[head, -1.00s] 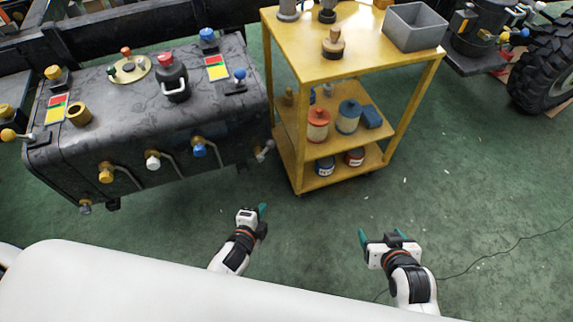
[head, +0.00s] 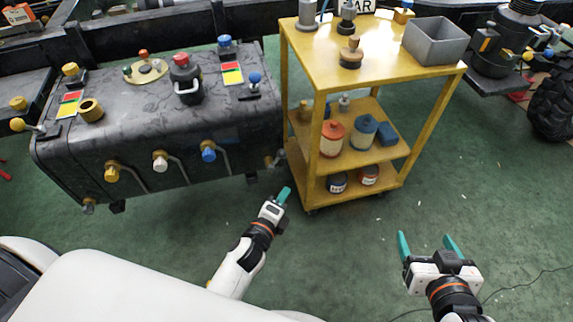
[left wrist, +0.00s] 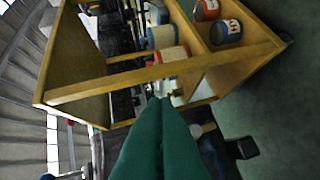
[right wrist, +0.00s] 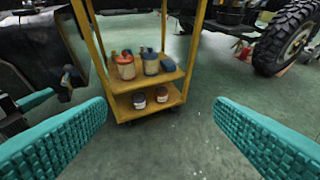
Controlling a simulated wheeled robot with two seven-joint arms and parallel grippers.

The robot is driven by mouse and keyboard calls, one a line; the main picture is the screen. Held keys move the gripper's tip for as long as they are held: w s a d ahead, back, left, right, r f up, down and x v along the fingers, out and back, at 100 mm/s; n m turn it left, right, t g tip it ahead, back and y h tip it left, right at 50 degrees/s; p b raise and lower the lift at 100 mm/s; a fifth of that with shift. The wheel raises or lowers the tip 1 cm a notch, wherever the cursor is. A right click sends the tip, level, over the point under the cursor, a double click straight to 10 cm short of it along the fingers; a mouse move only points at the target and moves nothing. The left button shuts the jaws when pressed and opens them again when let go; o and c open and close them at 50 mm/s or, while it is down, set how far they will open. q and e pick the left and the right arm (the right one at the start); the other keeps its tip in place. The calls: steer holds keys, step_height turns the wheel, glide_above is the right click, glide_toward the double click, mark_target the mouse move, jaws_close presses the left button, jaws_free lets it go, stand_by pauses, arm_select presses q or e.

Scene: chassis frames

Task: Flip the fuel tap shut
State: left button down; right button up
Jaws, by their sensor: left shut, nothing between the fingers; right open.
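A dark grey tank (head: 120,70) stands at the left in the head view. Its front face carries valves with a yellow knob (head: 112,173), a white knob (head: 160,161) and a blue knob (head: 208,151), each near a bent pipe. On top, a blue-knobbed lever (head: 254,79) sits beside a red, yellow and green plate (head: 232,74). I cannot tell which is the fuel tap. My left gripper (head: 284,194) is shut and empty, in front of the tank's right end. My right gripper (head: 428,243) is open and empty over the floor.
A yellow cart (head: 375,62) with jars on its shelves and a grey bin (head: 435,42) on top stands right of the tank, close beyond my left gripper. A black tyre (head: 553,105) is at far right. Green floor (head: 350,260) lies clear in front.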

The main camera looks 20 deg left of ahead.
mark_target(279, 157)
arm_select(q)
steer(key=w+a+f+b, duration=0.1)
steer(key=w+a+b, duration=0.1)
steer(key=w, duration=0.8)
steer(key=shift+w+a, duration=0.4)
arm_select(e)
steer(key=w+a+r+t+y, duration=0.2)
steer(key=w+r+t, duration=0.1)
steer(key=r+t, duration=0.3)
step_height(279, 157, up, 2)
steer(key=shift+r, duration=0.1)
